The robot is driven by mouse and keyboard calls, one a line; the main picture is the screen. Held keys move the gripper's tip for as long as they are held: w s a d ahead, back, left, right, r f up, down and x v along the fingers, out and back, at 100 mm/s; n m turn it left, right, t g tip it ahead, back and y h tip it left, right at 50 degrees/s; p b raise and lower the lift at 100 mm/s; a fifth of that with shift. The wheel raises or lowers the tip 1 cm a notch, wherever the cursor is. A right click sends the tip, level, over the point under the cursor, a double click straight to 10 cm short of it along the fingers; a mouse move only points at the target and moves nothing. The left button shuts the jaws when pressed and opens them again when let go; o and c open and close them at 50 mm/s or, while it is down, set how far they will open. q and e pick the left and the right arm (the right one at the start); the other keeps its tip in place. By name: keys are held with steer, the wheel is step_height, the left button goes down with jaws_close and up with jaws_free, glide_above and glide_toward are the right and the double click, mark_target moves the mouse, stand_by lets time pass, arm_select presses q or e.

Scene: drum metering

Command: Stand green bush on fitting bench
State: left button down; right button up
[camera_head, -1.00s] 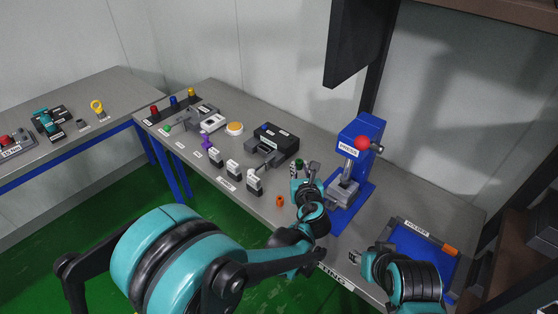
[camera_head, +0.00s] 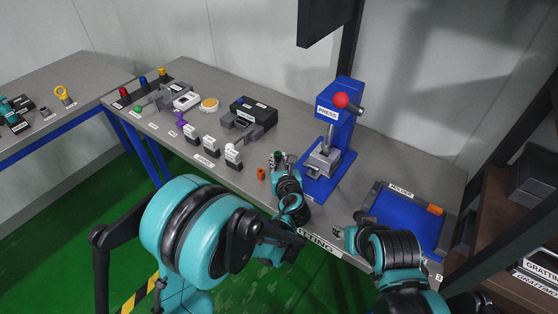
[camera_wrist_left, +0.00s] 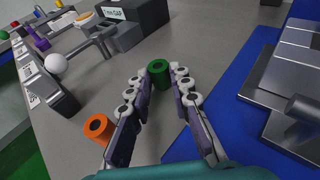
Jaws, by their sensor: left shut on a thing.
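The green bush (camera_wrist_left: 159,72) is upright between the fingertips of my left gripper (camera_wrist_left: 162,82) in the left wrist view. In the head view the green bush (camera_head: 277,155) shows at the tip of my left gripper (camera_head: 283,161), over the fitting bench (camera_head: 225,88) just left of the press. The left gripper is shut on it. Whether its base touches the bench is hard to tell. My right gripper (camera_head: 340,233) is over the front edge of the bench, near the blue holder tray; its fingers are too small to read.
An orange bush (camera_head: 261,174) stands close by; it also shows in the left wrist view (camera_wrist_left: 98,126). The blue press (camera_head: 337,120) is just right of the left gripper. White-topped pieces (camera_head: 233,154) and a dark gauge (camera_head: 252,115) stand left. A blue holder tray (camera_head: 404,222) is right.

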arm_select(q)
steer(key=c, duration=1.4)
jaws_free()
steer(key=shift+f, duration=0.1)
steer(key=shift+o, duration=0.2)
